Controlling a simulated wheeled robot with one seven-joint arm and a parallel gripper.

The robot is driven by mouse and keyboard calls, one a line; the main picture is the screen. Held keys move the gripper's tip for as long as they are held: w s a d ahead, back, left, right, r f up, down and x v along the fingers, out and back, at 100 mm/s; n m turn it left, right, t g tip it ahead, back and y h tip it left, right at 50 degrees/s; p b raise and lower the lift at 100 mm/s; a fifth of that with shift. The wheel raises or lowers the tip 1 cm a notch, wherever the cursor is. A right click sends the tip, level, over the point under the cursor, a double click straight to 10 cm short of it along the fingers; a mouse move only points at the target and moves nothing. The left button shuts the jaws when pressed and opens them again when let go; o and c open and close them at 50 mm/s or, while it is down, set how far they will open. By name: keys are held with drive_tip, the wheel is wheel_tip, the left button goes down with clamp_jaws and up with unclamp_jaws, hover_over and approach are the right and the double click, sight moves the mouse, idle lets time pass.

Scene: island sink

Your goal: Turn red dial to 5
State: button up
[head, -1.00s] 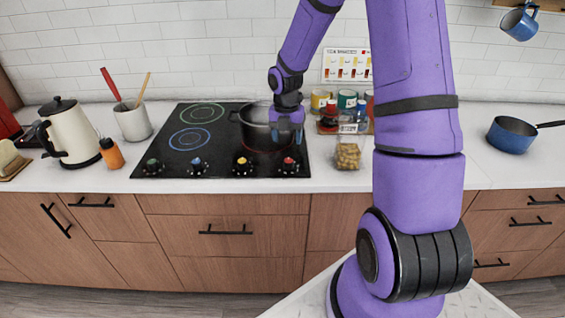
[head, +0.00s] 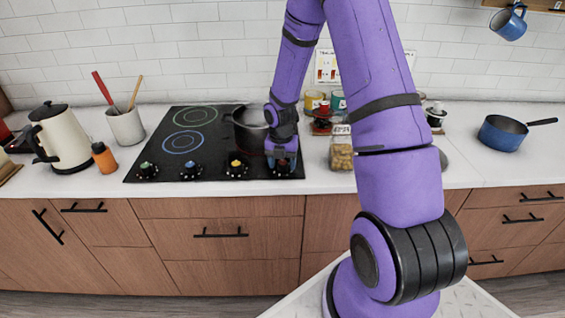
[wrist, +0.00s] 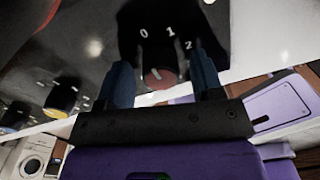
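The red dial (head: 283,167) is the rightmost knob on the front edge of the black cooktop (head: 150,160). My gripper (head: 282,158) is low over it and partly hides it in the head view. In the wrist view the red dial (wrist: 160,79) lies between the two dark blue fingers of my gripper (wrist: 163,82). The fingers are apart, with a visible gap on each side of the dial. White digits 0, 1 and 2 show beyond the dial. A pale mark on the dial points roughly toward 0. The digit 5 is not visible.
A dark pot (head: 247,128) stands on the cooktop just behind my gripper. The yellow (head: 236,167), blue (head: 192,169) and green (head: 147,170) dials are to the left. A glass jar (head: 341,150) stands right of the cooktop. The counter front is clear.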

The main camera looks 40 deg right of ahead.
drive_tip(key=c, duration=0.8)
